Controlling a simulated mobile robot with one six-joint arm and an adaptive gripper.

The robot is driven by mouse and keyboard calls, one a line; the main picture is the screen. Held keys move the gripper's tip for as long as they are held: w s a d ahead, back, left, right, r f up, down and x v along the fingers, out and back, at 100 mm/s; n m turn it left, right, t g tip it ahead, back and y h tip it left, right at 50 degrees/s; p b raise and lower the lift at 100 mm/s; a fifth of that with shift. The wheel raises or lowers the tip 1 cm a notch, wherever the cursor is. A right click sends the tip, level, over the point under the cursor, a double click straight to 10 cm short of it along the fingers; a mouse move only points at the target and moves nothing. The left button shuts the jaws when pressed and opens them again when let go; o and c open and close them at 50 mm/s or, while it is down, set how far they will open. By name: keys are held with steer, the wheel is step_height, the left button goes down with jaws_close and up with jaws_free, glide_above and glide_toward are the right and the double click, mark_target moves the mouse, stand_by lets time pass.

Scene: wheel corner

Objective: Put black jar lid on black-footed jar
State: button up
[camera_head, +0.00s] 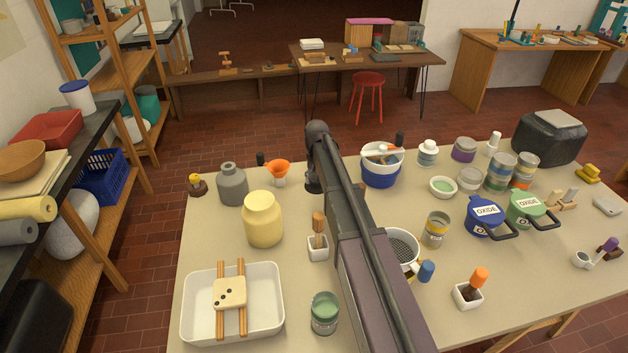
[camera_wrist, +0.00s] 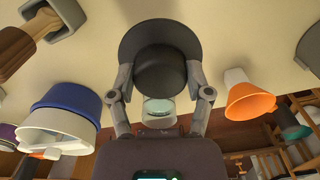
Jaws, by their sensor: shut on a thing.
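In the wrist view my gripper (camera_wrist: 160,75) has a finger on each side of a round black piece with a wider dark disc, which looks like the black jar lid (camera_wrist: 160,42). The fingers are shut on it. A small pale, clear piece with a teal band (camera_wrist: 158,107) shows between the fingers, partly covered by the lid; I cannot tell whether it is the black-footed jar. In the head view my arm covers most of the gripper and the lid, and I cannot pick out the black-footed jar with certainty.
An orange funnel (camera_head: 279,168) and a blue-and-white tub (camera_head: 380,168) stand either side of my arm. A grey bottle (camera_head: 232,186), a yellow jar (camera_head: 262,222) and a white tray (camera_head: 264,335) are on the left. Tins and oxide pots crowd the right.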

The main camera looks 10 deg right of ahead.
steer(key=shift+r, duration=0.15)
step_height(320, 180, up, 14)
steer(key=p, duration=1.4)
steer(key=shift+a, duration=0.1)
